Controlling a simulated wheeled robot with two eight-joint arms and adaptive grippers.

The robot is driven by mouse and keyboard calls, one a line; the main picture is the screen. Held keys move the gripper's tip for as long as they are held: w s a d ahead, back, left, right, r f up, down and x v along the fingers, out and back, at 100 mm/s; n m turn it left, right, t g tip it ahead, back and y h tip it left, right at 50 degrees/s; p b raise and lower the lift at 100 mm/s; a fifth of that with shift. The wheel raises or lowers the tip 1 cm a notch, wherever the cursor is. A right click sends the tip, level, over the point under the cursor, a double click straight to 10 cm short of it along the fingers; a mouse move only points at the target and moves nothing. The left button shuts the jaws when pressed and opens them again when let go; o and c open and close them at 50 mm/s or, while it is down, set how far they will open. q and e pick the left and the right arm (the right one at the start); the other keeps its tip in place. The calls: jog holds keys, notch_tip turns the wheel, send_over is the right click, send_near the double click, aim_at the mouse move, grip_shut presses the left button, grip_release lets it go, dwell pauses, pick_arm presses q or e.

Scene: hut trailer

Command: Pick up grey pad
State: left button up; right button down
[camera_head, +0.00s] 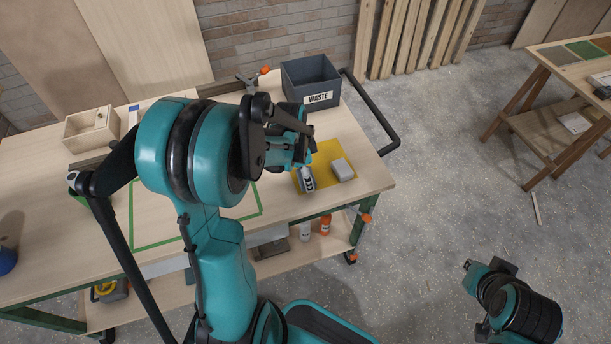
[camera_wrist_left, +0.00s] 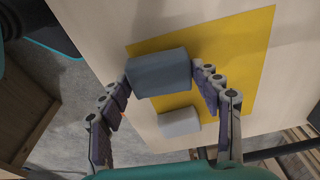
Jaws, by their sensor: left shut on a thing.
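My left gripper (camera_head: 303,172) is over the yellow mat (camera_head: 330,150) near the workbench's right end. In the left wrist view the left gripper (camera_wrist_left: 162,78) is shut on a slate-grey pad (camera_wrist_left: 158,70), one finger on each end. I cannot tell for sure whether the pad touches the mat (camera_wrist_left: 238,60). In the head view the gripper largely hides the held pad. A lighter grey-white block (camera_head: 342,169) lies apart on the mat, and it also shows in the left wrist view (camera_wrist_left: 179,122). My right gripper (camera_head: 487,272) is low at the right, over the floor; its fingers are unclear.
A dark grey waste bin (camera_head: 311,82) stands behind the mat. A wooden box (camera_head: 91,130) is at the bench's left back. Green tape (camera_head: 160,243) marks the bench top. A black rail (camera_head: 374,112) sticks out at the right end. Bottles (camera_head: 326,224) stand on the lower shelf.

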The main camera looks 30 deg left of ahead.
pick_arm(q)
notch_tip(320, 180, up, 4)
jog(key=shift+f+p, duration=0.25)
jog(key=shift+p, duration=0.55)
jog(key=s+d+r+p, duration=0.2)
jog(key=d+r, duration=0.4)
jog(key=d, duration=0.5)
jog(key=shift+s+d+r+p, duration=0.15)
jog(key=shift+d+p, duration=0.1)
jog(key=shift+p, duration=0.65)
